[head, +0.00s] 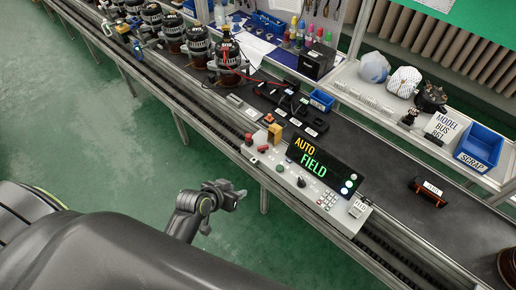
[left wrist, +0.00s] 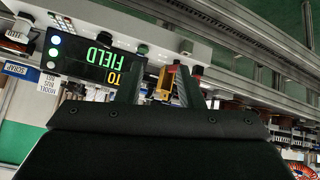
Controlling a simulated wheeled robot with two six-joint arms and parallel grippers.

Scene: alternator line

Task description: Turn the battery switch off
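The white control panel (head: 318,190) stands at the front of the line. Its display (head: 312,160) reads AUTO and FIELD. At its left end are a red knob (head: 248,138) and a small red switch (head: 263,148) beside a yellow block (head: 274,133). A black knob (head: 301,182) sits below the display. The labels are too small to tell which control is the battery switch. My left gripper (head: 232,192) is in front of the panel, apart from it. In the left wrist view, its two fingers (left wrist: 160,80) are spread with the panel beyond. My right gripper is not visible.
Alternators (head: 198,42) stand along the conveyor at the upper left. A black tray with parts (head: 292,108) lies behind the panel. A blue scrap bin (head: 480,147) is on the back shelf. The green floor in front of the line is clear.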

